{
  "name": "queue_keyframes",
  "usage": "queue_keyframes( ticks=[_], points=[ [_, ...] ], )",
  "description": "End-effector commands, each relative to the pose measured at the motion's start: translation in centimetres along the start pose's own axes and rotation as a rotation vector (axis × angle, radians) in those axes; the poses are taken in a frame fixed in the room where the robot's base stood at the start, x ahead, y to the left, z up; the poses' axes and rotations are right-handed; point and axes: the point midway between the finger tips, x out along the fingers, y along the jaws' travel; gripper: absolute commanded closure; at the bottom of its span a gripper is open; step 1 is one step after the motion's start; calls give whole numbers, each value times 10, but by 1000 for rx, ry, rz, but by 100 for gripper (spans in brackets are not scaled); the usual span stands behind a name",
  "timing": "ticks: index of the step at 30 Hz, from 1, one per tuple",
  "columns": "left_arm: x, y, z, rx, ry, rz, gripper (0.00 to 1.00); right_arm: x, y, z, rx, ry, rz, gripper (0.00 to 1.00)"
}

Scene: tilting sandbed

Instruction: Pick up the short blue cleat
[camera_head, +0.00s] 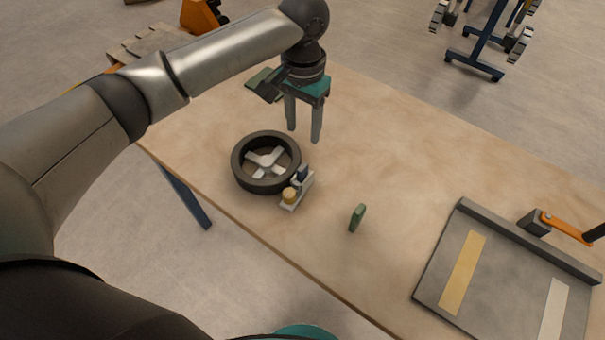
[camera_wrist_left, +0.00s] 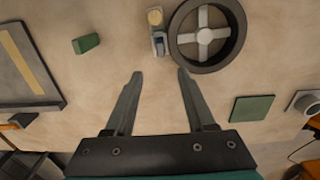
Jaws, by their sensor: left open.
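A small dark blue piece (camera_head: 302,173), the only blue part that I see on the tabletop, stands on a pale grey base beside a yellow round knob (camera_head: 290,195). The blue piece also shows in the left wrist view (camera_wrist_left: 160,45), just beyond the fingertips. I cannot tell its full shape. My left gripper (camera_head: 304,136) points down above the table, behind the blue piece in the head view. In the left wrist view its fingers (camera_wrist_left: 160,72) are apart with only bare wood between them. My right gripper is not in view.
A dark ring with a pale cross (camera_head: 240,172) lies beside the grey base. A green block (camera_head: 357,218) stands alone to the right. A green plate (camera_wrist_left: 253,108) lies near the far edge. A grey tray (camera_head: 432,283) with yellow and white strips is at right.

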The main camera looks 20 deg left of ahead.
Motion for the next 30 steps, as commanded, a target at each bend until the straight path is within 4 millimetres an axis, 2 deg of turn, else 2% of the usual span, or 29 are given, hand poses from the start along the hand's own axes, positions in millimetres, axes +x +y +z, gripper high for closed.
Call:
queue_keyframes(
  ticks=[1, 3, 9, 17, 24, 30],
  points=[
    [15, 0, 1, -1, -6, 0, 45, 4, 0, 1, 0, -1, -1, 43],
    [31, 0, 1, -1, -5, 0, 45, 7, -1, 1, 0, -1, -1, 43],
    [66, 0, 1, 1, -3, 1, 45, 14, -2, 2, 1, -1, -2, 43],
    [84, 0, 0, 2, 0, 0, 45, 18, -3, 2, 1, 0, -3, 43],
    [120, 0, 2, 2, -2, -1, 45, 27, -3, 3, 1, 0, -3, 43],
    [129, 0, 2, 2, 1, -1, 45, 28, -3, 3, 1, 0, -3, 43]
  ],
)
